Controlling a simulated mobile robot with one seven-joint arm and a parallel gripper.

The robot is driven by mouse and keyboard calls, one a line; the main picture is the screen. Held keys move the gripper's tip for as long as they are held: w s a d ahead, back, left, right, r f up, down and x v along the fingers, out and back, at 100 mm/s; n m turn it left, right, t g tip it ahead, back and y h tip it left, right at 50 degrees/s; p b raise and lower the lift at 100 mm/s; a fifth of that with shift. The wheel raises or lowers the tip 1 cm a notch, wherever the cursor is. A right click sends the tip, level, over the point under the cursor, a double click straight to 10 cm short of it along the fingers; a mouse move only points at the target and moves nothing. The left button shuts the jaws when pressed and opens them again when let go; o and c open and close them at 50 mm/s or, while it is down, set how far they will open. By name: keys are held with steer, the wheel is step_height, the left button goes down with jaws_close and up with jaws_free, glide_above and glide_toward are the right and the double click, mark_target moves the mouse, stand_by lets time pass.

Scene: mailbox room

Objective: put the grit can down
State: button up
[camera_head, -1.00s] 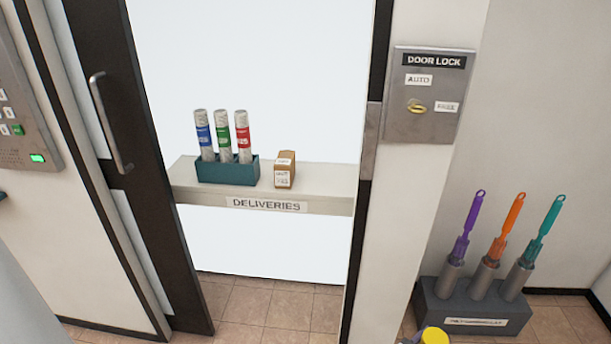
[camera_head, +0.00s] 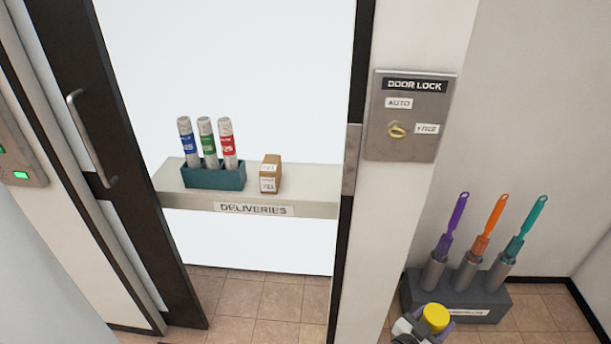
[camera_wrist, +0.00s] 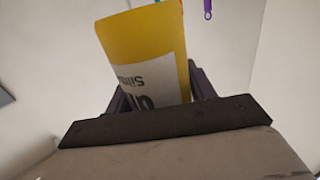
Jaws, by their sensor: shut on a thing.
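The grit can is a yellow can with a white label. It shows large and tilted in the wrist view (camera_wrist: 145,40), its printed text upside down. My gripper (camera_wrist: 158,98) is shut on it, with dark fingers on both sides of the can. In the head view the can's yellow top (camera_head: 435,317) shows at the bottom edge, with part of my gripper (camera_head: 418,332) around it. It appears in front of the brush rack; the can's lower part is hidden. No surface shows touching the can.
A deliveries shelf (camera_head: 315,190) in the doorway bears a teal holder (camera_head: 215,178) with three tubes and a small brown box (camera_head: 270,174). Its right end is clear. A grey rack (camera_head: 480,305) with three brushes stands on the tiled floor. A door lock panel (camera_head: 411,115) is on the wall.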

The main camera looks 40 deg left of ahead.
steer(key=shift+w+r, duration=0.2)
steer(key=shift+r, duration=0.1)
steer(key=a+r+n+y, duration=0.3)
steer(key=a+r, duration=0.6)
steer(key=a, duration=0.4)
steer(key=s+a+r+n+g+y, duration=0.1)
steer(key=a+r+n+y, duration=0.2)
steer(key=a+r+y, duration=0.3)
steer(key=a+r+n+y, duration=0.3)
steer(key=a+r+y, duration=0.2)
steer(key=a+r, duration=0.9)
steer(key=a, duration=0.7)
steer(key=shift+s+r+n+g, duration=0.25)
steer(key=shift+s+n+g, duration=0.05)
steer(key=shift+s+n, duration=0.1)
